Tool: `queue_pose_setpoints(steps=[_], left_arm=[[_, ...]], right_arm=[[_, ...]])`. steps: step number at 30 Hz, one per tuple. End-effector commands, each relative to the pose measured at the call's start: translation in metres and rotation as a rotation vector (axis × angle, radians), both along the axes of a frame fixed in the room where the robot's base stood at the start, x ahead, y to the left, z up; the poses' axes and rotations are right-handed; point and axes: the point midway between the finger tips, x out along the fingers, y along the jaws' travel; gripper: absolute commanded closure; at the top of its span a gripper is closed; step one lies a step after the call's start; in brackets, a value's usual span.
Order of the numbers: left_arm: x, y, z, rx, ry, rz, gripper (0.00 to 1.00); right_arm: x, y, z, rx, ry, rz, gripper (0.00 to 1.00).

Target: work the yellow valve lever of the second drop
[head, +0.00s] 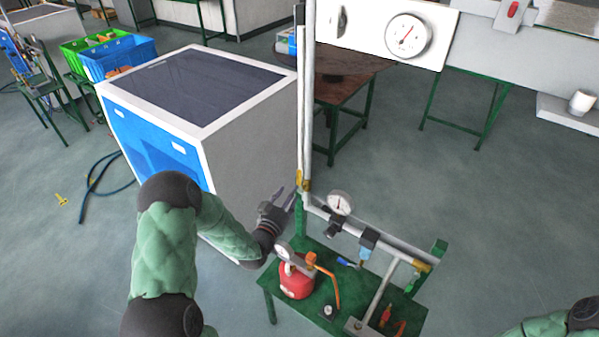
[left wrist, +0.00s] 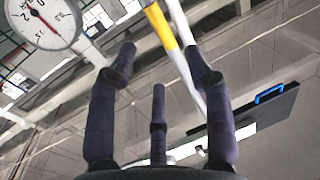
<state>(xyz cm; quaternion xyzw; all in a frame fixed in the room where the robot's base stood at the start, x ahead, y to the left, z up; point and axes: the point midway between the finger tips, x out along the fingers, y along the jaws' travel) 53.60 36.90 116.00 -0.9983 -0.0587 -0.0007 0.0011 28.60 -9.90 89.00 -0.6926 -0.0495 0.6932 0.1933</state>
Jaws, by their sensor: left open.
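My left gripper (head: 284,200) is open and empty, just left of the upright pipes (head: 308,100) at the green bench. A small yellow part (head: 303,182) sits low on these pipes, close to the fingertips; I cannot tell if it is the valve lever. Another yellow part (head: 422,266) is at the right end of the horizontal pipe. In the left wrist view the open fingers (left wrist: 160,56) point up toward a pipe with a yellow section (left wrist: 161,26), beyond the tips. No contact shows. My right gripper is out of frame; only part of that arm shows.
A green bench (head: 262,281) carries a red canister (head: 296,282) and pipes with a round gauge (head: 340,203). A gauge also shows in the left wrist view (left wrist: 42,22). A large white and blue cabinet (head: 250,135) stands close left of the pipes. Floor is clear at right.

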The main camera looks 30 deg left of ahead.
Motion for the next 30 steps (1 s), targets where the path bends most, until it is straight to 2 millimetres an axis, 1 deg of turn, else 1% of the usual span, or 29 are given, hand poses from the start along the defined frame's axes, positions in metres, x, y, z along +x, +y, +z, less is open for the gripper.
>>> queue_pose_setpoints(steps=[1, 9, 15, 21, 29, 30], left_arm=[[0.009, 0.0, 0.001, 0.0, -0.002, -0.002, 0.49], [0.056, 0.006, 0.001, -0.001, -0.001, -0.001, 0.49], [0.082, 0.01, 0.001, -0.001, 0.0, 0.0, 0.49], [0.093, 0.011, 0.0, -0.001, 0.001, 0.001, 0.49], [0.094, 0.011, 0.0, -0.002, 0.001, 0.001, 0.49], [0.094, 0.011, 0.0, -0.001, 0.001, 0.001, 0.57]], right_arm=[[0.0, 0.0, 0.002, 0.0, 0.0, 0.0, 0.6], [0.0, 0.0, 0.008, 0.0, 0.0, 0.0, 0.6], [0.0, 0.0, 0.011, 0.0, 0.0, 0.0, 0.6], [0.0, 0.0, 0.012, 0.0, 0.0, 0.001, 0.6], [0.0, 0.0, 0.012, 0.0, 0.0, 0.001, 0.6], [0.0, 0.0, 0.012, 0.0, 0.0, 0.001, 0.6]])
